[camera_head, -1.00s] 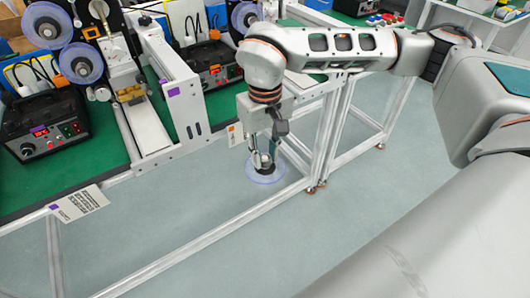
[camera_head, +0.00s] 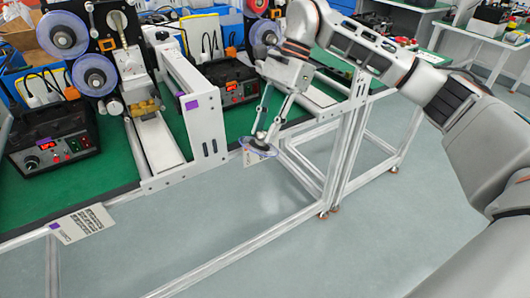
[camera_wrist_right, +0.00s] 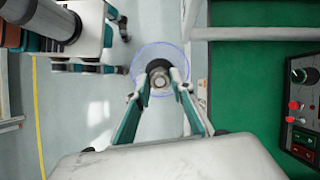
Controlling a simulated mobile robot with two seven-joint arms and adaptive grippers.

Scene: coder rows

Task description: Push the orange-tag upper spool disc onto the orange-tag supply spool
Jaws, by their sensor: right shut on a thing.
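My right gripper (camera_head: 261,134) is shut on a clear spool disc with a blue rim and dark hub (camera_head: 258,148). It holds the disc in the air at the bench's front edge, near a white card. In the right wrist view my gripper's two fingers (camera_wrist_right: 160,82) close on the disc's hub, and the clear disc (camera_wrist_right: 147,57) spreads around it. A spool with a clear, blue-rimmed disc (camera_head: 266,36) is on the machine behind my gripper, partly hidden by my arm. I cannot read an orange tag on it. My left gripper is not in view.
A purple-tagged machine with two spools (camera_head: 62,34) stands at left. Black control boxes (camera_head: 52,140) sit on the green bench (camera_head: 120,160). A white frame post (camera_head: 204,130) stands left of my gripper. The grey floor (camera_head: 250,220) in front is clear.

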